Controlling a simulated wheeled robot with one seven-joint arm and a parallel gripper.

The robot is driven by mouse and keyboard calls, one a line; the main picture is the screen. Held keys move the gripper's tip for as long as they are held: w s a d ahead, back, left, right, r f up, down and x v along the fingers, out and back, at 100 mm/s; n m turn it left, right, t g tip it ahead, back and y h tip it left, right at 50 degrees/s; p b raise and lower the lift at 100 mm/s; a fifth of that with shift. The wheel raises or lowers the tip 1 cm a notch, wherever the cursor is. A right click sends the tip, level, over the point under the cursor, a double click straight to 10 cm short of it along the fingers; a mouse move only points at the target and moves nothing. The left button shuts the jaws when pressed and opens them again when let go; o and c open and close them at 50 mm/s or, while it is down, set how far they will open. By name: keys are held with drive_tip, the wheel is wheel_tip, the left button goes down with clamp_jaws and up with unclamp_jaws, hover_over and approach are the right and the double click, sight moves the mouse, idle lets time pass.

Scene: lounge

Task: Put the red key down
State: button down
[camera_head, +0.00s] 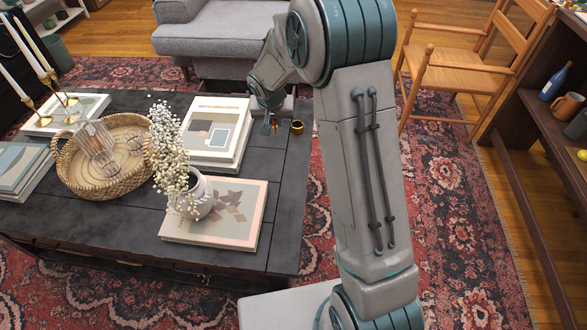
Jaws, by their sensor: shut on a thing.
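My gripper (271,116) points down over the far right part of the dark coffee table (120,215), just right of a stack of pale books. It is shut on the red key (275,126), of which only a tiny reddish bit shows at the fingertips. The rest of the key is hidden or too small to make out. I cannot tell whether the key touches the table top.
A small gold cup (297,127) stands close right of my gripper. Book stacks (238,165), a white vase (200,203) with flowers and a wicker tray (80,186) crowd the table. A grey armchair (215,38) stands behind. Bare table top lies below the gold cup.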

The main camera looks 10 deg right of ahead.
drive_tip(key=w+a+f+m+b, duration=0.1)
drive_tip(key=w+a+f+b, duration=0.3)
drive_tip(key=a+f+b, duration=0.15)
drive_tip(key=d+f+b, duration=0.1)
drive_tip(key=d+f, duration=0.1)
drive_tip(key=d, duration=0.2)
drive_tip(key=d+f+b, duration=0.1)
drive_tip(key=d+f, duration=0.2)
drive_tip(key=d, duration=0.1)
drive_tip(key=w+d+f+b, duration=0.1)
drive_tip(key=d+f, duration=0.1)
drive_tip(key=d, duration=0.2)
drive_tip(key=shift+w+f+b, duration=0.1)
drive_tip(key=shift+f+b, duration=0.2)
drive_tip(key=shift+d+f, duration=0.1)
drive_tip(key=shift+f, duration=0.05)
drive_tip(key=shift+f+b, duration=0.8)
drive_tip(key=shift+f, duration=1.1)
drive_tip(key=shift+f, duration=0.2)
drive_tip(key=c, duration=1.4)
unclamp_jaws()
drive_tip(key=shift+r, duration=0.1)
